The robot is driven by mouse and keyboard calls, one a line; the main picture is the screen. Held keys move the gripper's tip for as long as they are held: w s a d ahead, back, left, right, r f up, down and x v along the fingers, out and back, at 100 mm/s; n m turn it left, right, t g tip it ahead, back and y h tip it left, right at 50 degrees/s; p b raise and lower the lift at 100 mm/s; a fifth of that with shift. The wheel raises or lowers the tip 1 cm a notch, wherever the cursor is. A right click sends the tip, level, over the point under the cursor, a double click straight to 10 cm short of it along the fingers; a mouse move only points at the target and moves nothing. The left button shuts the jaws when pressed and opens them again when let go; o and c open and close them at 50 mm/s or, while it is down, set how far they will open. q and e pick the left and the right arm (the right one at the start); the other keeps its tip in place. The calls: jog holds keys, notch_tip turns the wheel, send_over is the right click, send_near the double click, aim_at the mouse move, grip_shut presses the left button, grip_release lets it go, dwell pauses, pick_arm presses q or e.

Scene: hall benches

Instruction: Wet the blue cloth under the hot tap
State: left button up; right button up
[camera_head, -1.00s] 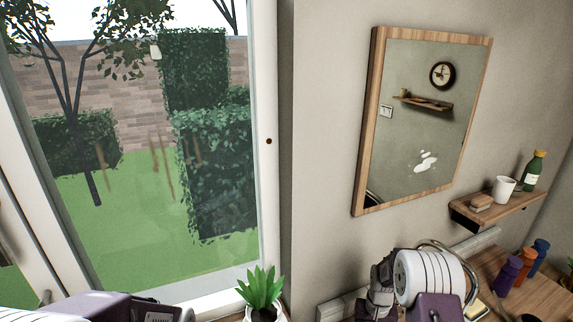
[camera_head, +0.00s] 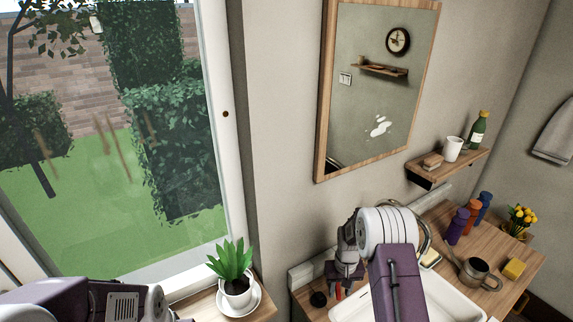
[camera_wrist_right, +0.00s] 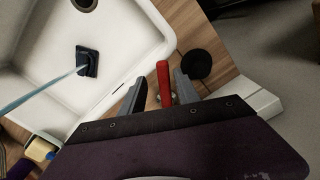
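A red lever handle (camera_wrist_right: 163,88) stands beside the white sink (camera_wrist_right: 125,40); a bit of red also shows in the head view (camera_head: 337,291). My right gripper (camera_wrist_right: 160,82) has its fingers apart on either side of the handle, with gaps visible. In the head view the right gripper (camera_head: 345,272) is above the counter at the sink's left end. The curved metal tap spout (camera_head: 427,238) is partly behind my right arm. My left gripper is out of view.
A potted plant (camera_head: 233,276) stands on a ledge by the window. Purple, orange and blue bottles (camera_head: 458,225), a metal pot (camera_head: 476,272), a yellow sponge (camera_head: 514,268) and flowers (camera_head: 521,218) are right of the sink. A grey towel (camera_head: 556,135) hangs at right.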

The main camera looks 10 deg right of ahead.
jog(key=shift+d, duration=0.1)
dwell(0.7)
jog(key=d+n, duration=0.1)
jog(key=n, duration=0.1)
jog(key=d+n, duration=0.1)
jog(key=n, duration=0.1)
jog(key=shift+w+d+n, duration=0.15)
jog(key=shift+d+n, duration=0.15)
jog(key=n, duration=0.1)
jog(key=d+n, duration=0.1)
jog(key=n, duration=0.1)
jog(key=shift+w+d, duration=0.2)
jog(key=shift+w, duration=0.2)
jog(key=shift+s+a+m+p, duration=0.1)
jog(key=shift+a+m+p, duration=0.1)
jog(key=shift+m+p, duration=0.15)
jog(key=shift+s+a+m, duration=0.2)
jog(key=shift+a+m, duration=0.15)
jog(key=shift+m, duration=0.3)
